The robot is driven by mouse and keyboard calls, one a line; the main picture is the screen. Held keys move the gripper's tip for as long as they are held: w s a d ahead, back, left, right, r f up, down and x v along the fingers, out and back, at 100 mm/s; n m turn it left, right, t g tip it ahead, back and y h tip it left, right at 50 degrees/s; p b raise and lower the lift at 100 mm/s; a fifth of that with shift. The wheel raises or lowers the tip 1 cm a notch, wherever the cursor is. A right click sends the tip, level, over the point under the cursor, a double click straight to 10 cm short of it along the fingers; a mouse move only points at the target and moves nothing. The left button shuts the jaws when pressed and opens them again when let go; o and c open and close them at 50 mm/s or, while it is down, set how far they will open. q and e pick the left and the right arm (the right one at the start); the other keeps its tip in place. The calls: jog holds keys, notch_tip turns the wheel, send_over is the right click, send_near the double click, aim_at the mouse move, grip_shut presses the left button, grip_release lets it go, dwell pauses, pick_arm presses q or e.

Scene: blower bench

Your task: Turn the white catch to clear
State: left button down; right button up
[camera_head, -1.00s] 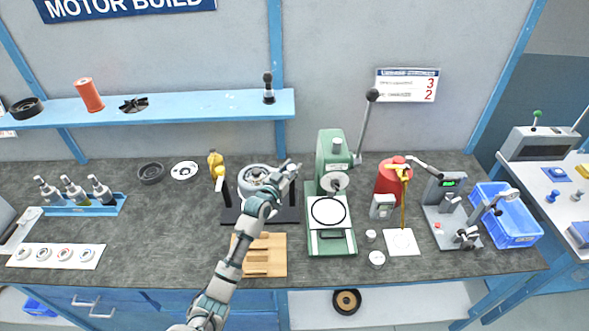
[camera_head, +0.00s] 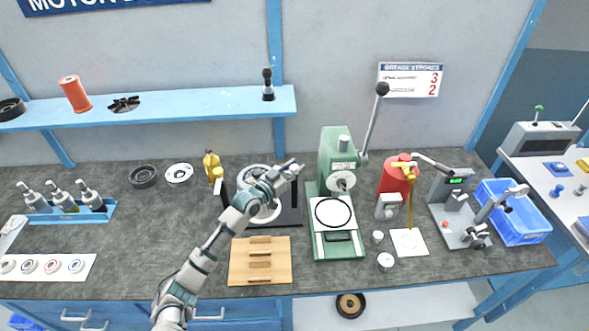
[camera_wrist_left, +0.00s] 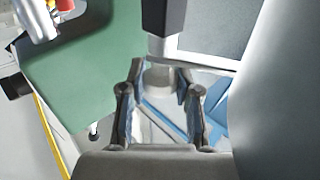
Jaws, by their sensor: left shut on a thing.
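My left gripper (camera_head: 292,168) is at the right post of a black fixture (camera_head: 288,217), which holds a round white and grey housing (camera_head: 265,212). In the left wrist view, the gripper's two fingers (camera_wrist_left: 158,105) stand on either side of a small whitish piece (camera_wrist_left: 158,78) below a black block (camera_wrist_left: 163,18). This piece appears to be the white catch, and the gripper is shut on it. In the head view the catch is hidden by the gripper, and its exact angle cannot be told. My right gripper is not in view.
A green press (camera_head: 341,155) with a long lever stands close to the right of the gripper. A wooden block tray (camera_head: 260,279) lies in front.

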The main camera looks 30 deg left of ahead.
pick_arm(q)
jog(key=shift+a+r, duration=0.1)
jog(key=c, duration=0.8)
grip_release()
jog(key=shift+s+a, duration=0.1)
jog(key=s+a, duration=0.2)
jog(key=s, duration=0.9)
jog(key=shift+s, duration=0.3)
